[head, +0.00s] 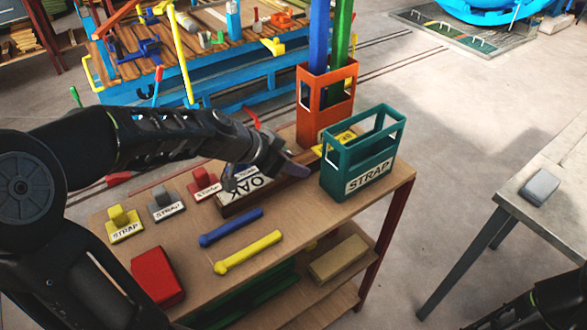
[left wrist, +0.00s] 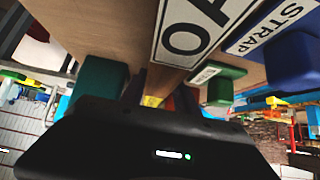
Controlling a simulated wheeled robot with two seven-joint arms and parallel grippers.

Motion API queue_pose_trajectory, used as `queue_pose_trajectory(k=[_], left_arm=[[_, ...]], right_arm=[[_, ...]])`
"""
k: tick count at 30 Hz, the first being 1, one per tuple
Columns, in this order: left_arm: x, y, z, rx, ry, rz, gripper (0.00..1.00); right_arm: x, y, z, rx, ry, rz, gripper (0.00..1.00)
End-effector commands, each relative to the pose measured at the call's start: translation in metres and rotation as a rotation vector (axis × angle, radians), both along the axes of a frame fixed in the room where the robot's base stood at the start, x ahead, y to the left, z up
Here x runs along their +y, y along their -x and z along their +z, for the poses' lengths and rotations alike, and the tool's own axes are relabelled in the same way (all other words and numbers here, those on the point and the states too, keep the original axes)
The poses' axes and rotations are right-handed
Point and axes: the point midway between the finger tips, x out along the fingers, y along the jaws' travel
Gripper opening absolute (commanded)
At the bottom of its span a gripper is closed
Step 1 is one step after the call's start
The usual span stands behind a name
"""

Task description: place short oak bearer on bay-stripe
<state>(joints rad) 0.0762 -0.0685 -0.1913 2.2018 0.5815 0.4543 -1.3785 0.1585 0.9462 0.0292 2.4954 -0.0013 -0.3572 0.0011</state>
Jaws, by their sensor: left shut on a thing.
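A dark brown oak bearer (head: 297,179) lies along the cart top, with a white OAK label (head: 258,184) beside it. My left gripper (head: 292,166) reaches down to it from the left and is shut on it. In the left wrist view the brown wood (left wrist: 166,77) shows between the fingers (left wrist: 155,88), below the large OAK label (left wrist: 192,30). I cannot tell whether the bearer is clear of the cart top.
A teal STRAP crate (head: 360,186) and an orange holder (head: 310,112) with tall bars stand close beyond the gripper. Several STRAP blocks, a red box (head: 157,276) and blue and yellow rods share the cart. A grey table (head: 569,198) stands right; floor between is clear.

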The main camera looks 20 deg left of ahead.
Motion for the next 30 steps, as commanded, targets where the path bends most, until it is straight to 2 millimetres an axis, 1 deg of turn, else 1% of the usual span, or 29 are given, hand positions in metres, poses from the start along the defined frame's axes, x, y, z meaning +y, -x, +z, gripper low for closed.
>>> queue_pose_trajectory(k=[15,20,26,30], left_arm=[[0.000,-0.001,0.001,-0.002,0.000,0.000,0.00],[0.000,-0.001,0.005,-0.004,-0.001,0.000,0.00],[0.000,-0.001,0.020,-0.005,-0.001,-0.001,0.00],[0.000,-0.001,0.038,-0.007,-0.002,0.001,0.00]], right_arm=[[0.000,0.000,0.000,0.000,0.000,0.000,0.49],[0.000,0.000,0.001,0.000,0.000,0.000,0.49],[0.000,0.000,0.006,0.000,0.000,0.000,0.49],[0.000,0.000,0.011,0.001,0.000,0.000,0.49]])
